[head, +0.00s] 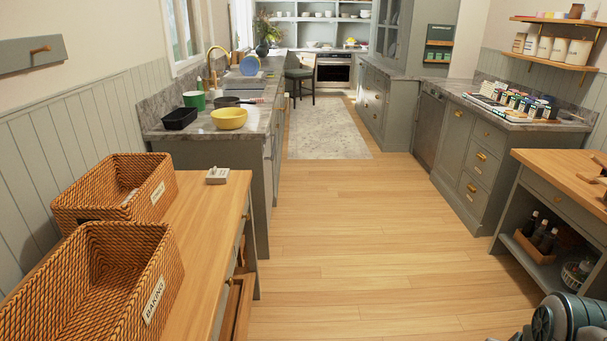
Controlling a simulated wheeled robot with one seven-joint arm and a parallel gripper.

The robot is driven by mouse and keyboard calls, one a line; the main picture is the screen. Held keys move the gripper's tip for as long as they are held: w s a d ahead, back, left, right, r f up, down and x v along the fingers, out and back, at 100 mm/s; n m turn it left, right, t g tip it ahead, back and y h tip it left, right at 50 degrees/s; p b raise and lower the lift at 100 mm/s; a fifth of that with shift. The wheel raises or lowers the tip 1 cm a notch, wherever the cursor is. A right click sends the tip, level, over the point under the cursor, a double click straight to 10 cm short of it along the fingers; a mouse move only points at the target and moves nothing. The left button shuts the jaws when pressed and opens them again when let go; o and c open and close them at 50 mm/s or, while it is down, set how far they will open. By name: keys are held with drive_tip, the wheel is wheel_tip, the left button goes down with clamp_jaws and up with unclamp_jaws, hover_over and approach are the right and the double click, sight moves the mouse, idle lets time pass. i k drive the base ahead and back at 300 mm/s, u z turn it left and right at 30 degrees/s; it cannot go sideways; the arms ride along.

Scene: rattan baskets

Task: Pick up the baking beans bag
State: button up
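I cannot make out a bag that is clearly the baking beans bag. A rattan basket (150,262) with a white "BAKING" label stands on the wooden counter at the lower left; the part of its inside that shows looks empty, and its lower edge is cut off by the frame. A second labelled rattan basket (85,203) stands behind it, with a small pale item (130,197) low inside that I cannot identify. A small grey-white item (217,175) lies on the counter beyond the baskets. Part of my arm shows at the lower right; my gripper is not in view.
The wooden counter (205,212) runs along the left, with an open drawer (238,308) below it. A wooden-topped unit (570,175) with dark bottles on its shelf stands at the right. The floor between (350,230) is clear back to the rug (325,130).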

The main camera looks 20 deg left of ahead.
sight(215, 176)
drive_tip(key=z, duration=0.1)
drive_tip(key=i, duration=0.55)
drive_tip(key=u, duration=0.5)
drive_tip(key=i, duration=1.6)
drive_tip(key=u, duration=1.25)
drive_tip(key=i, duration=0.9)
drive_tip(key=u, duration=1.4)
drive_tip(key=i, duration=0.45)
drive_tip(key=u, duration=0.5)
